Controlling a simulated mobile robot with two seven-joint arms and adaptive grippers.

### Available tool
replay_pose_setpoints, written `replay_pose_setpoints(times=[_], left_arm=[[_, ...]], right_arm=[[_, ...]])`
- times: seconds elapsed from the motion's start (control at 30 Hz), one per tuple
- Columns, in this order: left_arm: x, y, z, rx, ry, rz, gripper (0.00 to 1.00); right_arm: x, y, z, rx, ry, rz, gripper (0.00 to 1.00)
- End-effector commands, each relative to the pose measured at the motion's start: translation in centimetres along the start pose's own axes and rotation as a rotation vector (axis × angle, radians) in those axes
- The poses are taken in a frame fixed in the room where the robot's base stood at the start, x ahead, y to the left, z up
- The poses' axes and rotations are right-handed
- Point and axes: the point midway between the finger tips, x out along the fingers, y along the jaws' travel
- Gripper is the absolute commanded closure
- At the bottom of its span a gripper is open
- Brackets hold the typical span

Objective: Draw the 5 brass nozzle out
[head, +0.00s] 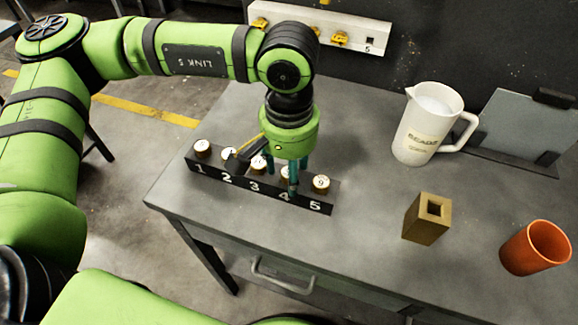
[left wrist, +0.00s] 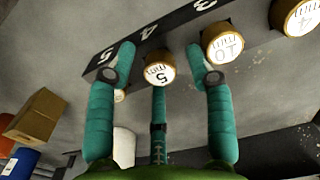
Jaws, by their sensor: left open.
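A dark rack (head: 272,192) numbered 1 to 5 stands near the table's edge, holding several brass nozzles with white labelled caps. The brass nozzle marked 5 mm (left wrist: 160,73) shows in the left wrist view, beside the rack's number 4. My left gripper (head: 292,178) points down over that place. Its fingers (left wrist: 158,62) are open around the nozzle's cap, with visible gaps at the sides. In the head view the fingers partly hide this nozzle. Neighbouring nozzles are marked 10 (left wrist: 223,42) and 4 (left wrist: 297,17). My right gripper is not in view.
A nozzle (head: 321,183) at place 5 stands close beside my fingers. To the right are a white pitcher (head: 428,125), a brown block with a square hole (head: 425,222) and an orange cup (head: 535,248). A grey panel (head: 520,125) stands behind. The table between rack and block is clear.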

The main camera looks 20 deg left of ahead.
Motion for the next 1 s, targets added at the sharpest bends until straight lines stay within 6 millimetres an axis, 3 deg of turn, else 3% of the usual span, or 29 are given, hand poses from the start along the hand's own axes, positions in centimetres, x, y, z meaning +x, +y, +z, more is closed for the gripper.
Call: replay_pose_setpoints(times=[0.07,0.1,0.2,0.23,1.0], left_arm=[[0.0,0.0,0.0,0.000,0.000,0.000,0.47],[0.0,0.0,0.0,0.000,0.000,0.000,0.55],[0.0,0.0,0.0,0.000,0.000,0.000,0.95],[0.0,0.0,0.0,0.000,0.000,0.000,1.00],[-1.0,0.0,0.0,0.000,0.000,0.000,1.00]], right_arm=[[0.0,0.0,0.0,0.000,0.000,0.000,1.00],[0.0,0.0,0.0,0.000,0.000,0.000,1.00],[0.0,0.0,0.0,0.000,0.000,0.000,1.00],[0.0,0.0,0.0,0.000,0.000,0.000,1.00],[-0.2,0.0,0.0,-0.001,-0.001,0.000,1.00]])
